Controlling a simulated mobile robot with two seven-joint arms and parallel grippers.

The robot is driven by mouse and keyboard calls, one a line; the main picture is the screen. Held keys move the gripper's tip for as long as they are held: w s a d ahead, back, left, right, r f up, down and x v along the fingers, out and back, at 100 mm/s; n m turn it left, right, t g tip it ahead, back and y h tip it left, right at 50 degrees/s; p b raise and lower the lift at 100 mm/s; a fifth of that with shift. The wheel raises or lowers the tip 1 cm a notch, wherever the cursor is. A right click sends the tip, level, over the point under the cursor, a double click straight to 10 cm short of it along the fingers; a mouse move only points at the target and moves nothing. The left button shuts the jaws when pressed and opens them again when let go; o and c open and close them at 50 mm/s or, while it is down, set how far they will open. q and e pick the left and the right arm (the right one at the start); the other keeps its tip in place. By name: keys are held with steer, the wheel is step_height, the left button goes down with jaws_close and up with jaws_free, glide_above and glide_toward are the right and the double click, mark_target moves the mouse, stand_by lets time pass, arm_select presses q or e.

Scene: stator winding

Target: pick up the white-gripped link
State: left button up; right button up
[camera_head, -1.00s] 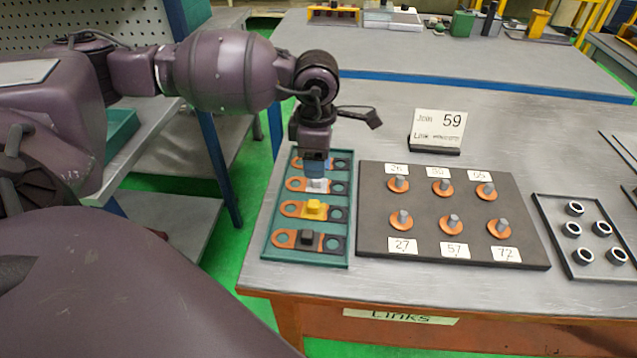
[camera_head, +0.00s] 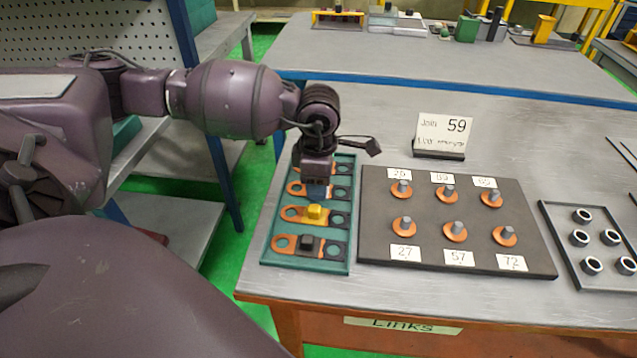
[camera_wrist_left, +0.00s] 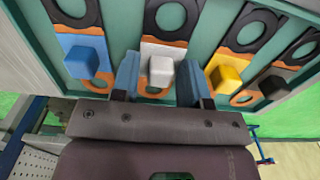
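The white-gripped link (camera_wrist_left: 160,70) lies in the green tray (camera_head: 347,262) among links with blue (camera_wrist_left: 88,62), yellow (camera_head: 314,211) and black (camera_head: 306,243) grips. My left gripper (camera_head: 316,192) points down over the white-gripped link. In the left wrist view its two blue fingers (camera_wrist_left: 159,78) stand either side of the white grip, with gaps showing, so it is open. In the head view the gripper hides the white grip, but the link's copper end (camera_head: 296,188) shows. My right gripper is not in view.
A dark board (camera_head: 375,255) with several pegs and numbered labels stands right of the tray. A tray of rings (camera_head: 575,275) lies at the far right. The tabletop behind the tray is clear.

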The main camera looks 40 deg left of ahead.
arm_select(q)
steer(key=shift+c, duration=0.3)
steer(key=shift+r, duration=0.65)
step_height(320, 180, up, 19)
steer(key=p, duration=0.2)
steer(key=shift+p, duration=0.3)
steer(key=shift+f, duration=0.15)
